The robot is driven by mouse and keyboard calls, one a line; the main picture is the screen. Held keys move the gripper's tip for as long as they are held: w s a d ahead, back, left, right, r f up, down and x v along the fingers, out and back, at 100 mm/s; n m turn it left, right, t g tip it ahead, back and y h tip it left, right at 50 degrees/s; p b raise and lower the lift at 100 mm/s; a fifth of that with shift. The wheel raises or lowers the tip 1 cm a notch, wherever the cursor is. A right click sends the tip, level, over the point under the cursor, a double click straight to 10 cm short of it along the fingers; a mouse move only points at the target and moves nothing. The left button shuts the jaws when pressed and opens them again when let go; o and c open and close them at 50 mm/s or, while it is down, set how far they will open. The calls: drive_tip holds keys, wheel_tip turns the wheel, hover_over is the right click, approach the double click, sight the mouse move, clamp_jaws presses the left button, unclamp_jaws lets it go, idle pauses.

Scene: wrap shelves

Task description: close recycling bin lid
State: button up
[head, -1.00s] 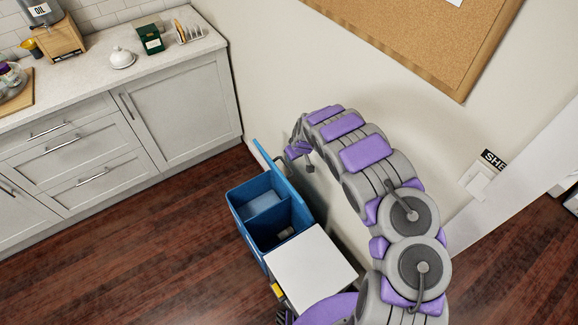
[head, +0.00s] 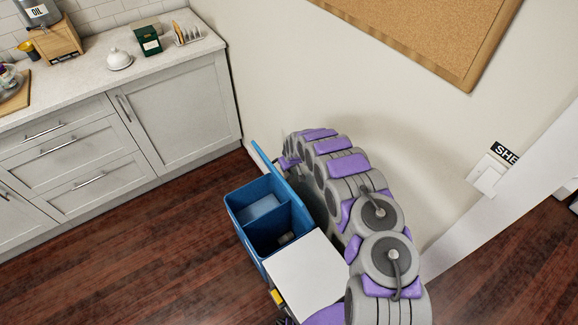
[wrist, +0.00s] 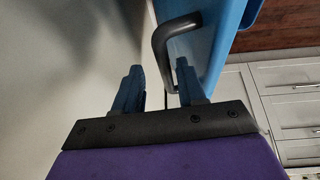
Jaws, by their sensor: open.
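The blue recycling bin (head: 236,218) stands on the floor by the wall in the head view. Its blue lid (head: 270,165) is raised, standing up on the wall side, and the bin is open inside. In the wrist view the blue lid (wrist: 222,35) carries a dark curved handle (wrist: 160,40). My gripper (wrist: 157,85) is open, its two fingers apart and pointing toward the handle. The handle's lower end shows near the right finger; I cannot tell whether they touch. In the head view the arm hides the fingertips.
A white flat-topped box (head: 305,272) adjoins the bin's near side. Grey cabinets (head: 175,110) with a counter stand at the left. The wall (head: 270,70) is close behind the lid and arm. The wooden floor (head: 150,250) left of the bin is clear.

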drive_tip(key=shift+a+f, duration=0.1)
drive_tip(key=shift+a, duration=0.75)
drive_tip(key=shift+c, duration=0.7)
drive_tip(key=shift+d, duration=0.8)
clamp_jaws()
drive_tip(key=shift+a, duration=0.5)
